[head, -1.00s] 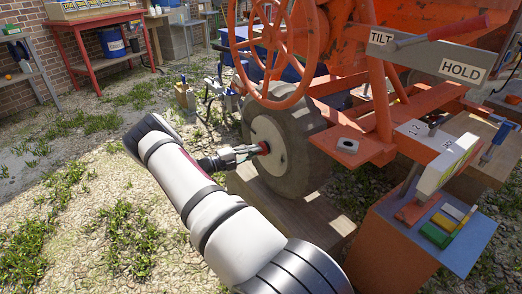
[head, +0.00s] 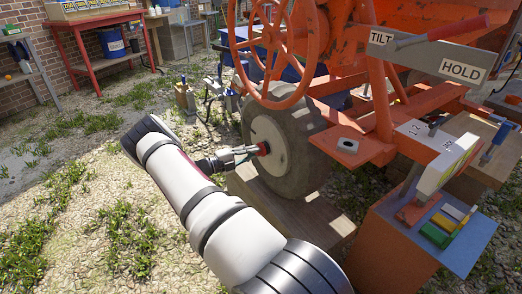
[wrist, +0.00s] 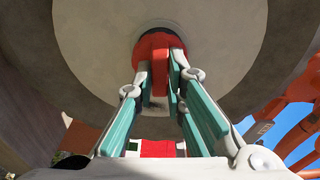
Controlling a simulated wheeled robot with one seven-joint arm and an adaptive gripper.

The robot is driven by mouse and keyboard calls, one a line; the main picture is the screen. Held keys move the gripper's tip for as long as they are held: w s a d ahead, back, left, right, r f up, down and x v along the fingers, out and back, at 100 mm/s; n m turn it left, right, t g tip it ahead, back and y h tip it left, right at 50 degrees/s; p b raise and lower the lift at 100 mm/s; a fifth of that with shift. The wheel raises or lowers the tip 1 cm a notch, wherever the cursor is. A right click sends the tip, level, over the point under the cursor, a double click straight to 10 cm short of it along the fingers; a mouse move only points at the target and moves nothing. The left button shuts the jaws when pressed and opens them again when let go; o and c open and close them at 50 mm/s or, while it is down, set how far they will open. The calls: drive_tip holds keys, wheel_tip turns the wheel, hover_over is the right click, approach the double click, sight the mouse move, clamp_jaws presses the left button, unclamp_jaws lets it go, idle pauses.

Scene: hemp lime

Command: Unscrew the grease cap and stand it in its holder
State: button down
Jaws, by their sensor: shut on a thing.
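The grease cap (wrist: 159,43) is red and sits at the centre of the pale wheel hub (wrist: 215,65) in the wrist view. In the head view the cap (head: 263,148) is a small red spot on the hub of the black-tyred wheel. My gripper (wrist: 160,85) is shut on the cap, with its fingers on a red part that points toward the camera. The gripper also shows in the head view (head: 246,152), reaching in from the left. Whether the cap still touches the hub all round is hard to tell. I cannot make out which thing is the cap's holder.
The tyre (head: 305,160) stands by a wooden board (head: 325,220). An orange frame with a handwheel (head: 238,45) rises above it. Gravel and weeds lie open at left.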

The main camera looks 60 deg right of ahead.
drive_tip(key=shift+w+a, duration=0.2)
drive_tip(key=shift+a, duration=0.15)
drive_tip(key=shift+v, duration=0.9)
drive_tip(key=shift+s+a, duration=0.1)
drive_tip(key=shift+a, duration=0.05)
